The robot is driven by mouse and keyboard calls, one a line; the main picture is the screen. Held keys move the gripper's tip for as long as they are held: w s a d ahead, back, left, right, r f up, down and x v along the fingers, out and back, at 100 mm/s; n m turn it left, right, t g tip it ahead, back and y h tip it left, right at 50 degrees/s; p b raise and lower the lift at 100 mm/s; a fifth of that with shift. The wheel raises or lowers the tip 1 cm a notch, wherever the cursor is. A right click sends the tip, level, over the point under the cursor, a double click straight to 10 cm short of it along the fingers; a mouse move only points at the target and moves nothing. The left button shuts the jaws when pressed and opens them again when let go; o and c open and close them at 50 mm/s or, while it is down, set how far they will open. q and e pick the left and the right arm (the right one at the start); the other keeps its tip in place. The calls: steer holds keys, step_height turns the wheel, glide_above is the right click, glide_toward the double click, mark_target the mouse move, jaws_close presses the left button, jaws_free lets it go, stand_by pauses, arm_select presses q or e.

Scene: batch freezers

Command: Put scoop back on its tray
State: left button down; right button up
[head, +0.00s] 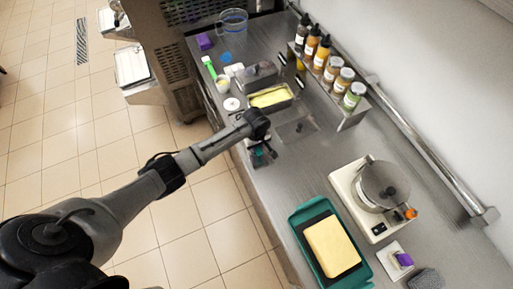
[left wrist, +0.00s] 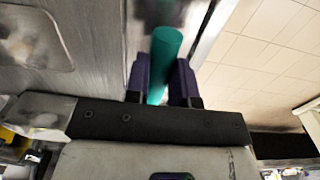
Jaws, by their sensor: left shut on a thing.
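My left gripper (head: 262,156) is over the front edge of the steel counter in the head view. In the left wrist view its two purple fingers are shut on a teal handle (left wrist: 165,50), which looks like the scoop's handle. The scoop's head is hidden in both views. A teal tray (head: 299,219) with a dark inset and a yellow block (head: 332,247) lies on the counter, lower right of the gripper. I cannot tell whether this is the scoop's tray. My right gripper is not in view.
A steel pan of yellow product (head: 271,97) stands behind the gripper. A rack of bottles and jars (head: 351,116) lines the wall side. A white machine with a round lid (head: 352,206) stands right of the teal tray. Bare counter (head: 300,170) lies between.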

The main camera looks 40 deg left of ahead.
arm_select(q)
steer(key=shift+f, duration=1.25)
steer(key=shift+f, duration=0.15)
steer(key=c, duration=1)
jaws_free()
steer(key=shift+o, duration=0.2)
step_height(320, 180, up, 12)
steer(key=shift+r+p, duration=0.15)
steer(key=shift+p, duration=0.3)
steer(key=s+d+f+m+t+h, duration=0.1)
steer(key=s+d+f+m, duration=0.25)
steer(key=s, duration=0.45)
steer(key=s+d+f+m, duration=0.2)
steer(key=s+d+m, duration=0.25)
steer(key=s, duration=0.25)
steer(key=s+r+m+t, duration=0.1)
steer(key=s+r+m, duration=0.1)
steer(key=s, duration=0.6)
steer(key=s+r+m+t, duration=0.1)
steer(key=s+r+m, duration=0.2)
steer(key=s, duration=0.5)
steer(key=shift+s+r+m+y, duration=0.15)
steer(key=shift+s+m+y, duration=0.2)
steer(key=shift+m, duration=0.45)
